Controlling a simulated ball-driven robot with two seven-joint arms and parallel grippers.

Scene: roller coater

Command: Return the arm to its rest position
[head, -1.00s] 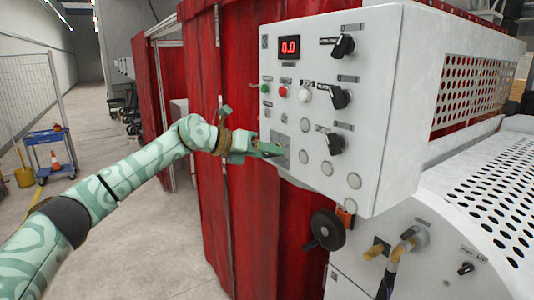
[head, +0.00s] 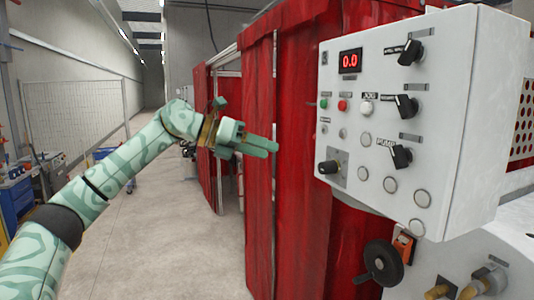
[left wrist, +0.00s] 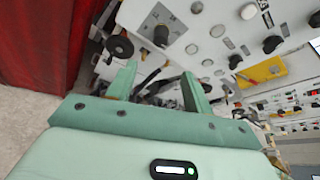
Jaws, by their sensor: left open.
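My left arm comes in from the left in the head view. Its green gripper (head: 262,146) is in the air in front of the red curtain, left of the white control panel (head: 455,120) and apart from it. In the left wrist view the two fingers of the left gripper (left wrist: 160,85) stand apart with nothing held between them. A black knob (head: 329,167) on a grey plate sits at the panel's lower left; it also shows in the left wrist view (left wrist: 161,35). My right gripper is in neither view.
Red curtains (head: 300,200) hang behind and left of the panel. A black handwheel (head: 382,263) sticks out below the panel. A mesh fence (head: 75,118) stands at the far left. The concrete floor (head: 165,240) between is clear.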

